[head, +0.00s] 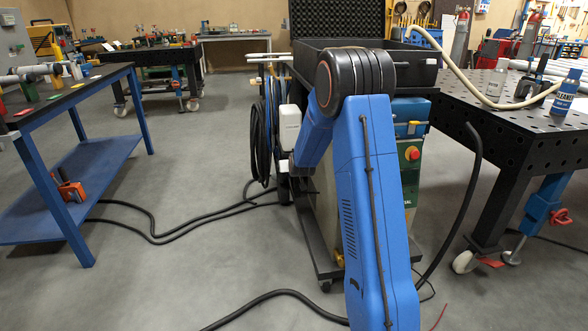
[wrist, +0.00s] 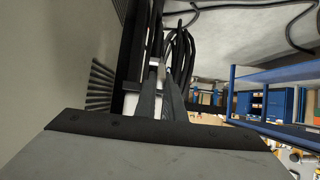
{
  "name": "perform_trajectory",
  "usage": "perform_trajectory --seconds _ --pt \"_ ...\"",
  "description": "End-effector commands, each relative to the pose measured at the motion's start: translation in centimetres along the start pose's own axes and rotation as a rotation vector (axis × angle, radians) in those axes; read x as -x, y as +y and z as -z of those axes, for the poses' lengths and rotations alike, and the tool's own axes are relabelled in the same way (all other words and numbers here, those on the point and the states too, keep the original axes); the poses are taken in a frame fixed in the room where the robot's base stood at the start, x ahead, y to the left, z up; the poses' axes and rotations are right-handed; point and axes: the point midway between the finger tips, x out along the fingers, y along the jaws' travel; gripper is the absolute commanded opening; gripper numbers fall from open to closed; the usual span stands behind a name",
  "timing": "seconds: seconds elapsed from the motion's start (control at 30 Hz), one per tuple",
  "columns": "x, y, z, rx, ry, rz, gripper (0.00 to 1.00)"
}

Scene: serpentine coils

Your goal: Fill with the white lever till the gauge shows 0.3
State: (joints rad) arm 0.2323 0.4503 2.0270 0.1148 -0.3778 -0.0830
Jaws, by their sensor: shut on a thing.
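My gripper (wrist: 161,80) shows in the wrist view, its two grey fingers close together and shut on a pale part between the tips. This seems to be the white lever (wrist: 158,66), though most of it is covered by the fingers. In the head view my blue arm reaches down in front of the cart-like machine, and the gripper and lever cannot be made out. The gauge is not visible in either view.
The machine carries a green panel with a red button (head: 412,153) and black hoses (head: 262,140) at its left. Black cables (head: 160,237) cross the floor. A blue bench (head: 75,160) stands left, a dark perforated table (head: 500,118) right.

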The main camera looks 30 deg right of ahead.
Motion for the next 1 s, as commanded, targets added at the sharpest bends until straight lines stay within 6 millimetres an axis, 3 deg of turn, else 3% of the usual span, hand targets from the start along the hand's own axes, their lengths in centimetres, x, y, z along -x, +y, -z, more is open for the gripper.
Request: perform_trajectory --seconds 1.0 --pt "-0.9 -0.1 -4.2 -0.001 0.521 0.000 0.00"
